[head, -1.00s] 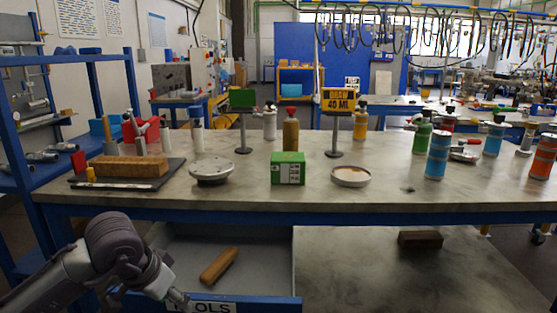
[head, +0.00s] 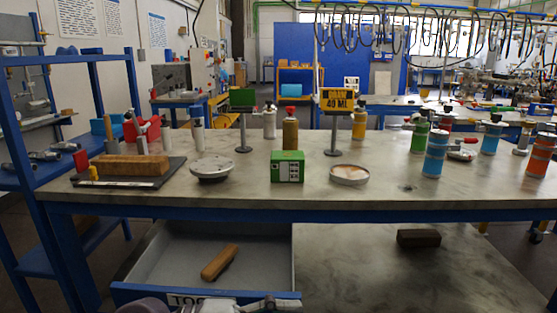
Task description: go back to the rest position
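In the head view only a small part of my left arm shows, at the bottom edge in front of the open drawer. The fingers of my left gripper are not clearly visible there. My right gripper is out of view. The drawer (head: 140,292), with a blue front and a partly hidden label, stands open below the workbench. A wooden-coloured block (head: 220,262) lies inside it.
The grey workbench (head: 400,198) carries a green-and-white box (head: 288,166), round dishes (head: 349,174), a wooden block on a dark plate (head: 145,166), a sign (head: 337,101) and several flanged bottles (head: 434,153). A dark block (head: 418,238) lies on the lower surface. A blue shelf (head: 60,195) stands left.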

